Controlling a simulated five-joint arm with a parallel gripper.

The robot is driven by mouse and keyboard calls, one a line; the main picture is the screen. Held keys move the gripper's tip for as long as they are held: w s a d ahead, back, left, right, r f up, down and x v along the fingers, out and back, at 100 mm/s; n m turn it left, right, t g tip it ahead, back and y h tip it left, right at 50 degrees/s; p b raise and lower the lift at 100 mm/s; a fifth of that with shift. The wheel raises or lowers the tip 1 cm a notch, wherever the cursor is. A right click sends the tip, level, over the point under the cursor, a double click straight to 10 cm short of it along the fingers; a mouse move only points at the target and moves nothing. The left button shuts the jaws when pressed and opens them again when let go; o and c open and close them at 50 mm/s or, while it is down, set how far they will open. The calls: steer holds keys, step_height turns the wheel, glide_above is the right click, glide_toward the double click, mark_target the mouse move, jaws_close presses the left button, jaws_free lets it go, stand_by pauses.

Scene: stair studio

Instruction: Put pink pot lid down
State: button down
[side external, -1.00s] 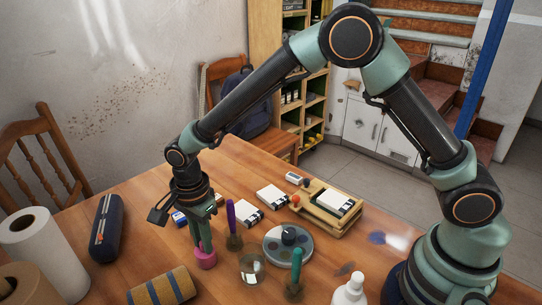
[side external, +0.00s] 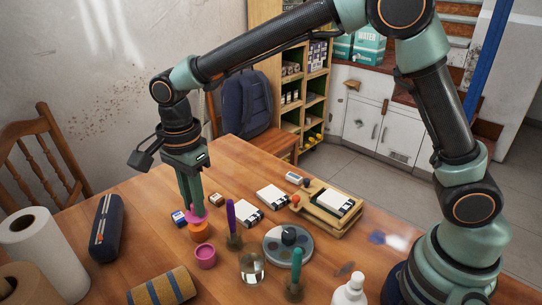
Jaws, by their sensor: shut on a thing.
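My gripper (side external: 194,208) points down at the left middle of the table and is shut on the pink pot lid (side external: 199,217). The lid shows as a pink disc around the fingertips. Just below it in the picture is a small orange pot (side external: 199,232); I cannot tell whether the lid touches it or hangs above or behind it. The pink pot (side external: 205,256) stands nearer the camera, with its open top showing.
A purple-handled tool (side external: 231,216), a glass (side external: 252,268) and a grey round palette (side external: 288,245) stand to the right. A striped roll (side external: 162,289) lies in front.

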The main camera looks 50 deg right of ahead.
step_height(320, 180, up, 8)
steer(key=shift+r, duration=0.15)
steer(key=w+d+f, duration=0.1)
steer(key=w+d, duration=0.6)
steer(key=d, duration=0.3)
steer(key=w+d+f, duration=0.2)
steer(key=w+d, duration=0.5)
steer(key=d, duration=0.3)
steer(key=f, duration=1.9)
steer(key=shift+d, duration=0.2)
steer(key=shift+f, duration=0.25)
steer(key=c, duration=0.8)
jaws_free()
steer(key=shift+r, duration=0.1)
